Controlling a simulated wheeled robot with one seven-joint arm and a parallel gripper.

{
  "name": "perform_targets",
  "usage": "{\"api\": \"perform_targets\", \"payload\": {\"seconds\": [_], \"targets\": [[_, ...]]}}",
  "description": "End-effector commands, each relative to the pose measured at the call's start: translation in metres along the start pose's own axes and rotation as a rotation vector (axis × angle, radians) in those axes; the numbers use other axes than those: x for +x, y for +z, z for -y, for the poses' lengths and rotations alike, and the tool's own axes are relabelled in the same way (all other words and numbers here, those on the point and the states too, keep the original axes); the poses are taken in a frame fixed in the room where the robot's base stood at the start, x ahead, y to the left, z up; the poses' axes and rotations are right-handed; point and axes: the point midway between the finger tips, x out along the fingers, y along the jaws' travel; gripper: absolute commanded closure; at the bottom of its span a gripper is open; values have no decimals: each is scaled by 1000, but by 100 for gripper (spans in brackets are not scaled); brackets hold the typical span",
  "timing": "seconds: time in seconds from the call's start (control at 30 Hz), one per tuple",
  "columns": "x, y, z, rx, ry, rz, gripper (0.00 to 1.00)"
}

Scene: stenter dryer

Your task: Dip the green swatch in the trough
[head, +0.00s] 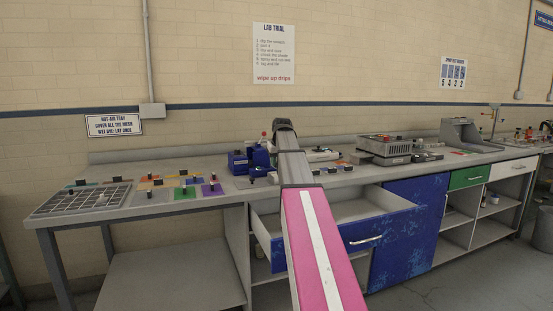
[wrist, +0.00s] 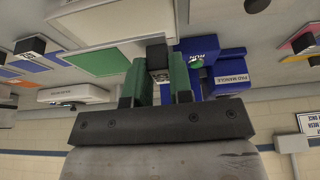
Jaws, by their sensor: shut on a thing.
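My gripper (wrist: 158,82) is shut on a dark grip block (wrist: 157,58) between its two green fingers in the wrist view. The block resembles those on the bench swatches, and I take it as the grip of the green swatch. A flat green panel with a pale edge (wrist: 98,62) shows just left of the fingers; I cannot tell whether it is joined to the block or lies on the bench. The blue pad mangle (wrist: 228,78) is close on the right in the wrist view, and left of my arm in the head view (head: 262,155). I cannot make out the trough for certain.
Several coloured swatches with dark grips (head: 185,182) lie at the left by a mesh tray (head: 82,200). A blue drawer (head: 375,225) stands open below the bench. A grey machine (head: 388,148) sits right of my arm, with small blocks before it.

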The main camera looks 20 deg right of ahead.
Motion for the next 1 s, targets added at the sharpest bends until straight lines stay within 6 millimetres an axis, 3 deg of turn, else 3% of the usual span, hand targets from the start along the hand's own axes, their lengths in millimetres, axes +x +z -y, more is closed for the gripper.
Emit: {"api": "perform_targets", "payload": {"seconds": [0.7, 1.0], "targets": [[46, 19, 0, 0, 0, 0, 100], [56, 23, 0, 0, 0, -1, 100]]}}
